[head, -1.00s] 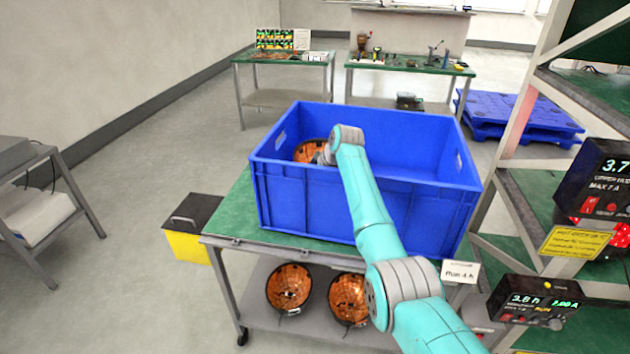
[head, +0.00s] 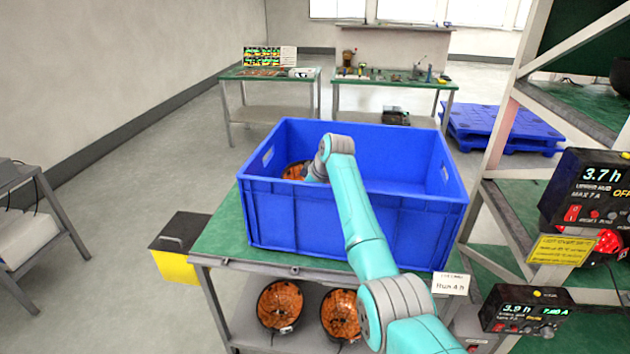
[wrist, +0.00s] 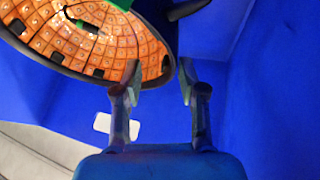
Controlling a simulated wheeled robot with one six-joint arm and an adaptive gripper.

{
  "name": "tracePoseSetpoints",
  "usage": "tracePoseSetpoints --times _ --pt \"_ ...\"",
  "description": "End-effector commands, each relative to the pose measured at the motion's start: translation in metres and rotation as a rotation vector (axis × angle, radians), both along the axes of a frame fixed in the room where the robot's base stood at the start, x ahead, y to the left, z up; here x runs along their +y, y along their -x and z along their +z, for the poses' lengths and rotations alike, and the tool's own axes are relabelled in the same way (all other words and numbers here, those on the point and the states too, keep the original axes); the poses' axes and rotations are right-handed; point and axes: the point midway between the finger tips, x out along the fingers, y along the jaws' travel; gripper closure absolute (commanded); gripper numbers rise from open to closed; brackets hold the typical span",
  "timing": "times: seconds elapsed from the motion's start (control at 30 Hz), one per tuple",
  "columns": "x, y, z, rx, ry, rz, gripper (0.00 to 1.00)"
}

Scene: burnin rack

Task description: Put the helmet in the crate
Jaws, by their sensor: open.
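The blue crate (head: 320,222) stands on a green-topped cart. A dark-shelled helmet (head: 294,172) with an orange tiled lining shows inside the crate's left part, partly hidden by the front wall and my arm. In the wrist view the helmet (wrist: 95,42) fills the upper left, its lining facing the camera. My gripper (wrist: 157,80) is open, its fingertips close to the helmet's lower right rim. I cannot tell whether they touch it. In the head view my gripper is hidden behind the crate's front wall. Blue crate walls (wrist: 275,110) surround it in the wrist view.
Two more orange-lined helmets (head: 280,304) (head: 341,313) sit on the cart's lower shelf. A metal rack (head: 495,135) with powered display units (head: 592,190) stands close on the right. A yellow and black box (head: 178,250) is left of the cart.

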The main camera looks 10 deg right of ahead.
Motion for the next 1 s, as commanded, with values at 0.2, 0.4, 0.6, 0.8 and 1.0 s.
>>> tracePoseSetpoints --times 0.2,0.4,0.6,0.8,1.0 --pt "-0.013 0.018 0.036 -0.005 0.000 0.000 0.59" --pt "-0.024 0.033 0.067 -0.004 0.001 -0.002 0.59" --pt "-0.029 0.042 0.084 -0.002 0.001 0.000 0.59" --pt "-0.031 0.044 0.087 -0.001 0.001 0.000 0.59" --pt "-0.031 0.044 0.087 -0.001 0.000 0.000 0.59"
